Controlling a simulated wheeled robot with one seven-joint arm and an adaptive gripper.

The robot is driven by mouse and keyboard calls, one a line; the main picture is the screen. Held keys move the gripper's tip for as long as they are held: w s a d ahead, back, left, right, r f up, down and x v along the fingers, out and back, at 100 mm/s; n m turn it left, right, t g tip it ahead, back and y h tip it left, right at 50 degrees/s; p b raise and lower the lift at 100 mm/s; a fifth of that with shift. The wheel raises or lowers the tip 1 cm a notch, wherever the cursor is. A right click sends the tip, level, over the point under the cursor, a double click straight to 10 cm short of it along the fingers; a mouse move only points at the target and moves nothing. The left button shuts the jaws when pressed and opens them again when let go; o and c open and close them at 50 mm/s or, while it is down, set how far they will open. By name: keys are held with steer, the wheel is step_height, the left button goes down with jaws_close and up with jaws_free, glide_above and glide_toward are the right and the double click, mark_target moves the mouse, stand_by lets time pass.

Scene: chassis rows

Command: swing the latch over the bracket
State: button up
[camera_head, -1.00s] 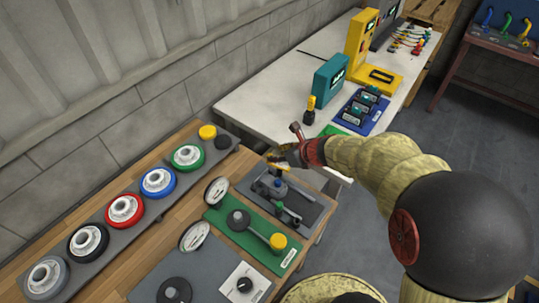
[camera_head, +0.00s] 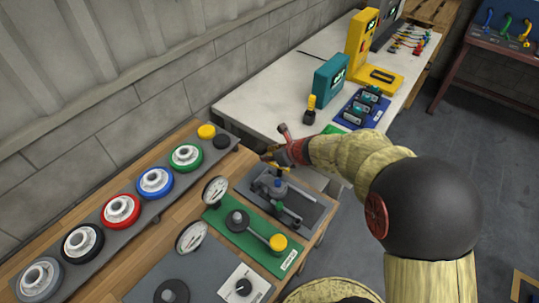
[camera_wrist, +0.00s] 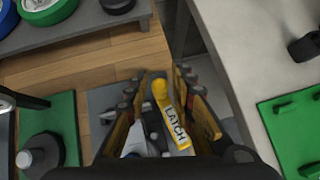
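In the wrist view, a yellow bar marked LATCH (camera_wrist: 173,118) with a rounded yellow end lies between my gripper's fingers. My gripper (camera_wrist: 157,77) is open, with clear gaps between the fingers and the bar. In the head view, my gripper (camera_head: 268,156) is over the back end of a grey plate (camera_head: 311,214). Only a bit of yellow shows beneath my gripper there. I cannot pick out the bracket for sure; grey and dark parts beside the bar are partly hidden.
A green plate (camera_head: 250,245) with a yellow-knobbed lever and a gauge (camera_head: 215,191) sit in front. Coloured wheels line a grey rail (camera_head: 137,224) at left. A white table (camera_head: 268,98) stands behind, with a yellow-topped black plug (camera_head: 310,110) near my gripper.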

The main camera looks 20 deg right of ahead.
mark_target(270, 164)
jaws_close()
steer(key=shift+n, duration=0.3)
steer(key=n+g+y, duration=0.1)
steer(key=s+n+y+p, duration=0.1)
steer(key=n, duration=0.1)
steer(key=shift+s+a+n+g+y+p, duration=0.1)
steer(key=shift+a+n+g+y+p, duration=0.2)
steer(key=shift+a+g, duration=0.1)
steer(key=n+g+y+p, duration=0.1)
steer(key=s+n+g+p, duration=0.1)
steer(key=n, duration=0.1)
steer(key=shift+s+a+r+n+y+p, duration=0.15)
steer(key=shift+n+y+p, duration=0.15)
steer(key=shift+y+p, duration=0.1)
steer(key=n+g+p, duration=0.1)
steer(key=s+n+g+p, duration=0.1)
steer(key=n, duration=0.1)
steer(key=n+g+y+p, duration=0.1)
steer(key=shift+s+g, duration=0.3)
steer(key=shift+s+d+n+g+p, duration=0.2)
steer(key=shift+s+n+g+p, duration=0.15)
steer(key=shift+n+g+p, duration=0.6)
steer(key=shift+s+d+n+g+p, duration=0.15)
steer(key=shift+s+n+g+p, duration=0.3)
steer(key=shift+n, duration=0.8)
steer(key=shift+w, duration=0.1)
steer(key=shift+f, duration=0.2)
